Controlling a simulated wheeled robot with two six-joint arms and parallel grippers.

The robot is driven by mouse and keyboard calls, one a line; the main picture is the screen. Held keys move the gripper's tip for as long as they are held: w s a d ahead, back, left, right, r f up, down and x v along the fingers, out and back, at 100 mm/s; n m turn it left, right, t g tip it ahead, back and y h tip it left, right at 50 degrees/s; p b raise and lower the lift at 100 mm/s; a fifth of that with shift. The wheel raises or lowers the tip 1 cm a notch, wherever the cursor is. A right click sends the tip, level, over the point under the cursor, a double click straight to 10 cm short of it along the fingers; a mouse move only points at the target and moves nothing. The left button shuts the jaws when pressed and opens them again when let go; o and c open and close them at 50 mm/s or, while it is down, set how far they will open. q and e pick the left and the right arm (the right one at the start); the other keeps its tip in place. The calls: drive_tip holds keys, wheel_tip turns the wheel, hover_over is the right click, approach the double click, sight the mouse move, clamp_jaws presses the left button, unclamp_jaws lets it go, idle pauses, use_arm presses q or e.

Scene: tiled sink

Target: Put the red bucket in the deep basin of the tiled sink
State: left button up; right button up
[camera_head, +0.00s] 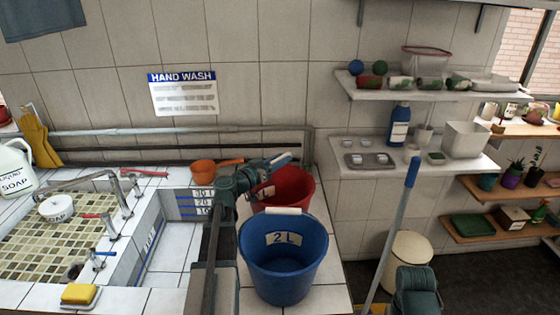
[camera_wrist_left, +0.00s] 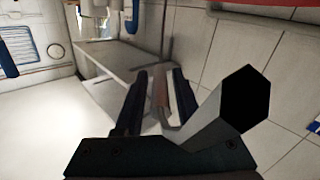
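The red bucket (camera_head: 297,190) stands on the tiled counter behind the blue bucket, its left part hidden by my arm. My left gripper (camera_head: 283,159) is over its back rim. My right gripper is out of view.
The blue bucket (camera_head: 283,262), labelled 2 L, stands in front of the red one. An orange pan (camera_head: 203,172) sits behind the basin. A shallow mosaic basin (camera_head: 50,245) with taps is at left. A blue-topped pole (camera_head: 402,215) leans at right, below shelves.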

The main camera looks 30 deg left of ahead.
use_arm(q)
drive_tip(key=shift+o, duration=0.7)
drive_tip(key=shift+r, duration=0.25)
drive_tip(key=shift+o, duration=0.3)
drive_tip(key=v, duration=1.2)
drive_tip(key=shift+f, duration=0.15)
